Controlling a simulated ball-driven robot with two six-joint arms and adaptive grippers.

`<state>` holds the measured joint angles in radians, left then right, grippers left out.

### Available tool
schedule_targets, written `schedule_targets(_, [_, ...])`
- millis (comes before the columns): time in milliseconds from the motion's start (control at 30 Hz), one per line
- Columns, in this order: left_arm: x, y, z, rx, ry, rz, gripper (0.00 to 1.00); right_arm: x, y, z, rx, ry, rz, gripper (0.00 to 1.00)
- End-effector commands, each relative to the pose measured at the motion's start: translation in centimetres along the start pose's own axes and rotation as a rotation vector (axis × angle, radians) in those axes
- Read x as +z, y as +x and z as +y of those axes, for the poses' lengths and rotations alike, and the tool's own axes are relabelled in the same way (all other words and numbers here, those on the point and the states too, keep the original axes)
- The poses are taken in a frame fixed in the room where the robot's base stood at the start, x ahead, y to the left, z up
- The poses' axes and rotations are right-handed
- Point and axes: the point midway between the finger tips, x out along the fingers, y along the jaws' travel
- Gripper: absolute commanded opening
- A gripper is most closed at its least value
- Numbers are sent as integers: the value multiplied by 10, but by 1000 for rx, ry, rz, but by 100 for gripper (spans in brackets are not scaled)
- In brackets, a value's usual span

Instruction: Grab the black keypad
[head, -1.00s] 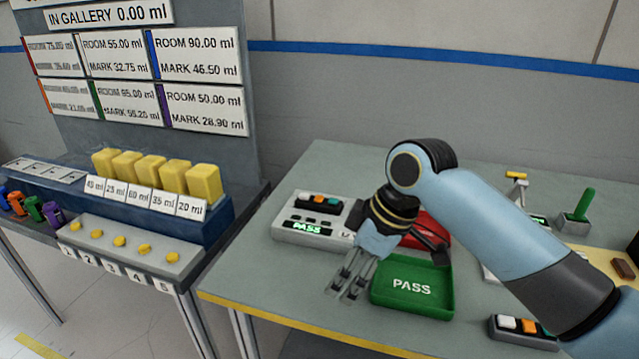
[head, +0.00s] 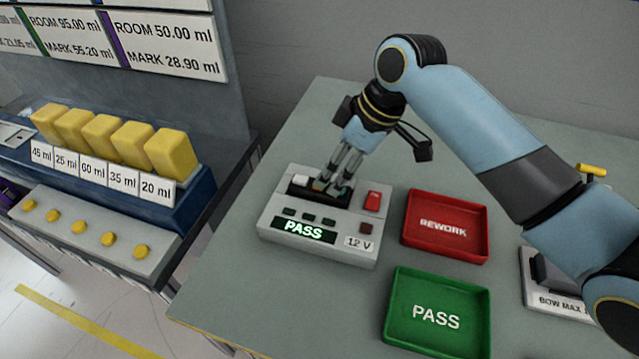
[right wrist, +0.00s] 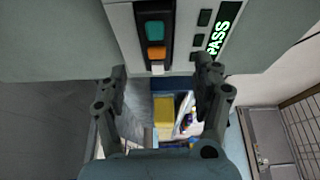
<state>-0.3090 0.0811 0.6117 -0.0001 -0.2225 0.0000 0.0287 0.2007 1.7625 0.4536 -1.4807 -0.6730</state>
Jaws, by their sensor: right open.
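The black keypad (head: 299,189), with white, orange and teal buttons, lies in the top of the grey tester (head: 275,240), whose display reads PASS. In the right wrist view, the keypad (right wrist: 156,38) shows at the top, its white-button end nearest my fingers. My right gripper (head: 335,187) is at the keypad in the head view and covers part of it. In the right wrist view, my right gripper (right wrist: 163,76) is open, its fingertips apart on either side of the keypad's line, with nothing held. Whether the fingers touch it I cannot tell. My left gripper is not in view.
A red REWORK tray (head: 445,250) and a green PASS tray (head: 400,330) stand right of the tester. A red switch (head: 372,200) sits on the tester beside the keypad. Left of the table, a stand holds several yellow blocks (head: 170,153).

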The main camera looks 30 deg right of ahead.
Motion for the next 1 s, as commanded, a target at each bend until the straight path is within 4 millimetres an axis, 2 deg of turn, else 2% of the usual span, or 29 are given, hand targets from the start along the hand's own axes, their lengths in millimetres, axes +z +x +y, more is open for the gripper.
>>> schedule_targets(233, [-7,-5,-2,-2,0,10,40,-3,21,1,-2,1,0,67])
schedule_targets(400, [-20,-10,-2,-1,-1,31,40,-7,47,3,-2,2,-1,67])
schedule_targets(500, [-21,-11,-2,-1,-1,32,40,-6,59,4,0,0,-1,67])
schedule_targets(767, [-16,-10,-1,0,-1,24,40,-6,63,4,2,-1,-1,67])
schedule_targets(1000, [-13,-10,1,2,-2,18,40,-6,63,4,2,-1,-1,39])
